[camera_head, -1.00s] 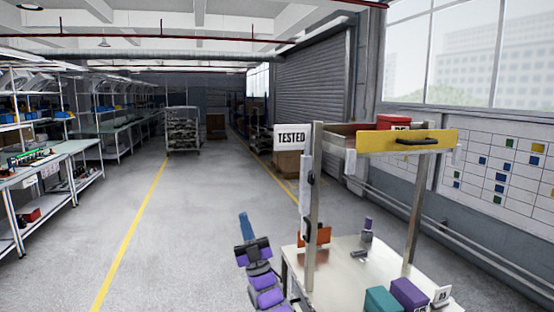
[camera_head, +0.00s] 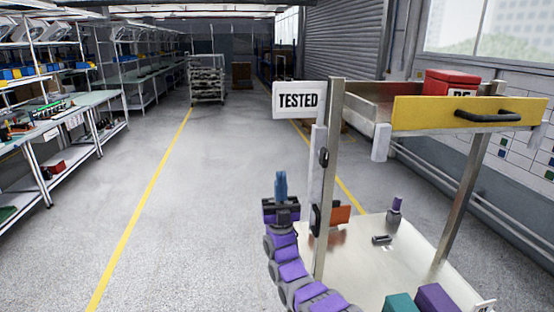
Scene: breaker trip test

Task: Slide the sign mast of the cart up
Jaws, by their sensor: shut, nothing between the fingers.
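A dark clamp or handle (camera_head: 315,218) sits low on the mast, and a smaller dark part (camera_head: 324,157) sits higher. My gripper (camera_head: 281,180) is shut and empty, its blue fingers pointing up. In the picture it is just left of the mast, below the sign, with a gap between them.
A yellow-fronted drawer (camera_head: 430,113) with a black handle juts from the cart's top, a red box (camera_head: 451,84) above it. Teal (camera_head: 399,303) and purple (camera_head: 437,298) boxes and small parts lie on the worktop. Floor to the left is clear up to the benches (camera_head: 75,125).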

